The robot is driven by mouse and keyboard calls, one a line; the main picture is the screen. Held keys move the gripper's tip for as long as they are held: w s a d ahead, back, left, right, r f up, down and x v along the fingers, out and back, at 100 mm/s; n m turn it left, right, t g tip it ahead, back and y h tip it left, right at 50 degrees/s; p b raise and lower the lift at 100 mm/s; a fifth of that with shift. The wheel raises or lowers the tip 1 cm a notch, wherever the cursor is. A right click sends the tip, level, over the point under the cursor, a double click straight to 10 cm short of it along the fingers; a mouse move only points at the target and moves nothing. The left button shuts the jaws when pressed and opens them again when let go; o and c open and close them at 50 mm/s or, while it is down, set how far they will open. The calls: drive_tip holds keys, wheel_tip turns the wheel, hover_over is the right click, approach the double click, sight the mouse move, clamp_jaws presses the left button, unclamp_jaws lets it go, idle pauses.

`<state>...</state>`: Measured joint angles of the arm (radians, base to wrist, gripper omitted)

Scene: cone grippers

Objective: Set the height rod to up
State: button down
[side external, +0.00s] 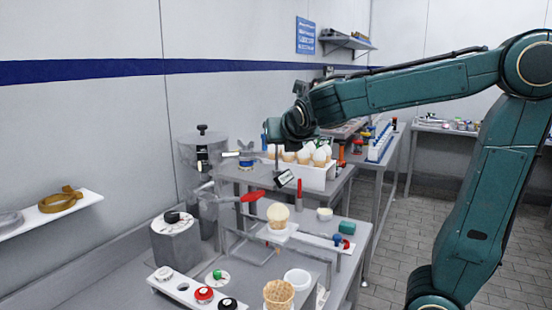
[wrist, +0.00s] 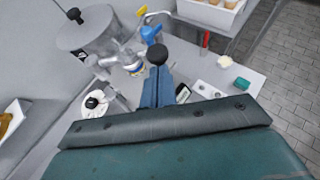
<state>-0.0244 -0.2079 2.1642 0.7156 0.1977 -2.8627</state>
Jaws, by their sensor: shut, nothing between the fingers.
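My gripper (side external: 277,158) is at the end of the arm, above the middle of the work table. In the wrist view my gripper (wrist: 157,76) shows as narrow blue-grey fingers, shut and empty. A black ball knob (wrist: 157,54) sits just beyond the fingertips in that view; whether they touch I cannot tell. I cannot say for sure which part is the height rod. A thin upright red rod (side external: 299,194) stands below and right of my gripper; it also shows in the wrist view (wrist: 206,40). A small tilted label (side external: 284,178) is just below the gripper.
A grey canister (side external: 200,155) stands at the left with a red-handled lever (side external: 252,197) near it. A holder bears a filled cone (side external: 278,214); a waffle cone (side external: 279,293) stands in front. A white bin (side external: 320,178) of cones is behind.

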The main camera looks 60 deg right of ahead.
drive_tip(key=shift+r, duration=0.2)
drive_tip(key=v, duration=0.9)
drive_tip(key=shift+s+a, duration=0.3)
drive_tip(key=shift+r, duration=0.1)
idle(0.3)
drive_tip(key=s+a+f+m+g+y, duration=0.1)
drive_tip(key=s+a+f+m+y, duration=0.3)
drive_tip(key=m, duration=0.9)
drive_tip(key=s+a+f+m+g+y, duration=0.2)
drive_tip(key=s+a+f+m+y, duration=0.3)
drive_tip(key=s+f+m, duration=0.3)
wheel_tip(320, 180, down, 3)
drive_tip(key=m, duration=0.6)
drive_tip(key=shift+s+a, duration=0.25)
drive_tip(key=shift+a, duration=0.1)
